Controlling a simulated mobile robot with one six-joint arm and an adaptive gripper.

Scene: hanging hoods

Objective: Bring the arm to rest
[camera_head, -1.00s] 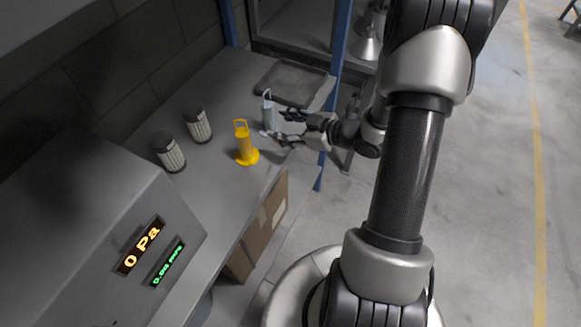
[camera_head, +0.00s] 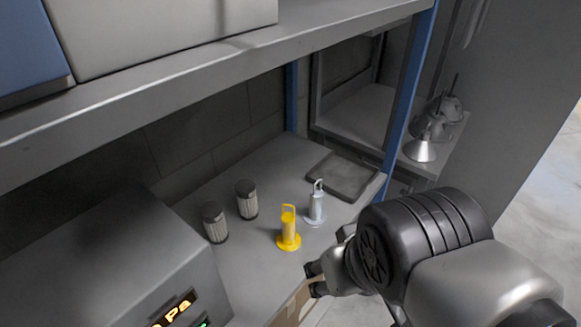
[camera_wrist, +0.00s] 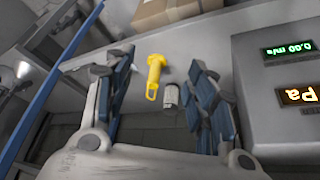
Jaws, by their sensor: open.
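My gripper (camera_wrist: 158,95) is open and empty in the wrist view, its two blue-padded fingers wide apart. In the head view my gripper (camera_head: 313,280) is at the front edge of the grey bench, mostly hidden behind my own arm. A yellow handled piece (camera_head: 288,232) stands upright on the bench, apart from the gripper. It also shows between the fingers in the wrist view (camera_wrist: 155,72), farther off. A grey handled piece (camera_head: 316,205) stands upright behind it to the right.
Two ribbed filter cylinders (camera_head: 214,222) (camera_head: 247,199) stand left on the bench. A flat grey tray (camera_head: 343,177) lies at the back right by a blue post (camera_head: 408,85). A display box (camera_head: 120,265) is front left. A shelf (camera_head: 200,75) overhangs the bench. Hanging hoods (camera_head: 420,149) are beyond.

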